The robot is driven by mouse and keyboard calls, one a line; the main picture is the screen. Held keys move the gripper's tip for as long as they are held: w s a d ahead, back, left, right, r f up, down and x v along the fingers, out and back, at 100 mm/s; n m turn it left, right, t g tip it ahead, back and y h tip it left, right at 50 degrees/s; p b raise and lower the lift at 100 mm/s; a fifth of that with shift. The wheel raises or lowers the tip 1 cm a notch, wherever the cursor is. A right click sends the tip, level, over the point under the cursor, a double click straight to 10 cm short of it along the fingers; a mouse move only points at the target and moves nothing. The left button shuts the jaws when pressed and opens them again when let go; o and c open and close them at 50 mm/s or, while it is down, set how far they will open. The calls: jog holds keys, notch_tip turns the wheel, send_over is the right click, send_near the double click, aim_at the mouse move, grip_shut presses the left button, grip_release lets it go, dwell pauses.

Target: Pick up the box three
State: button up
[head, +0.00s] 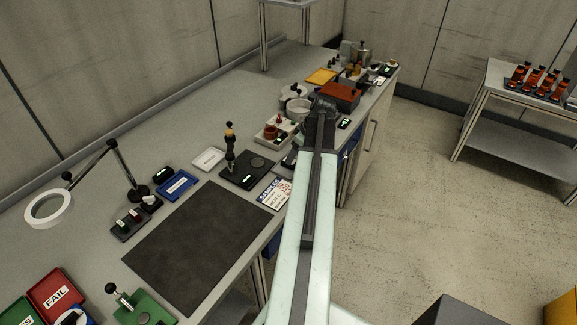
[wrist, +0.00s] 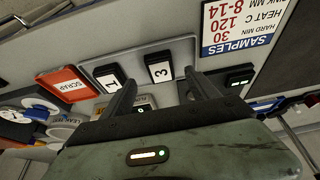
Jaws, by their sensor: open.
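Box three (wrist: 159,70) is a small black box with a white label bearing a 3. It stands on a pale grey tray (wrist: 185,48) in the wrist view. My gripper (wrist: 160,80) is open, with one dark finger on either side of box three's near end in the picture. The fingers look apart from the box, and the gap in depth is hard to judge. A similar black box (wrist: 108,79) with another white number label stands just left of it, close to the left finger. In the head view my arm hides the gripper and box three.
A red scrap tray (wrist: 66,84) lies left of the boxes. In the head view, the dark mat (head: 198,243) is bare.

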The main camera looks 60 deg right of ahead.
jog(key=b+x, duration=0.4)
jog(key=x, duration=0.1)
jog(key=shift+r, duration=0.15)
jog(key=c, duration=1.5)
